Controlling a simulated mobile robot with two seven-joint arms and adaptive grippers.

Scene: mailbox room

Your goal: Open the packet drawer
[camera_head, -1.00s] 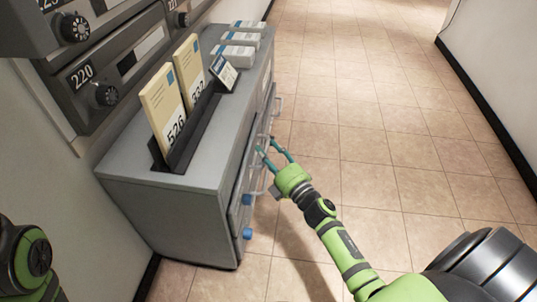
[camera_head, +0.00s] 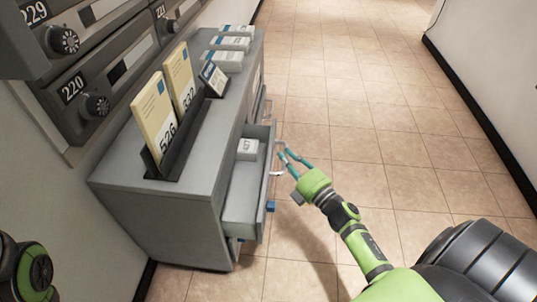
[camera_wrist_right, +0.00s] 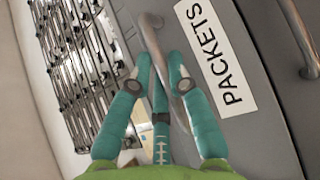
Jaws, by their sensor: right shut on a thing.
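The packet drawer (camera_head: 243,205) stands pulled out from the grey cabinet, and its inside shows in the head view. Its front, with a white "PACKETS" label (camera_wrist_right: 217,58), fills much of the wrist view. My right gripper (camera_head: 286,154) is at the drawer front, with its teal fingers shut on the drawer handle (camera_wrist_right: 160,52). The fingers hide part of the handle. A small white box (camera_head: 247,149) lies in the far part of the drawer. My left gripper is out of view.
The grey cabinet (camera_head: 150,215) carries a dark rack (camera_head: 190,130) with upright envelopes and several white boxes (camera_head: 230,45) on top. Numbered mailboxes (camera_head: 100,85) hang on the wall above. The tiled floor (camera_head: 385,140) to the right is clear.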

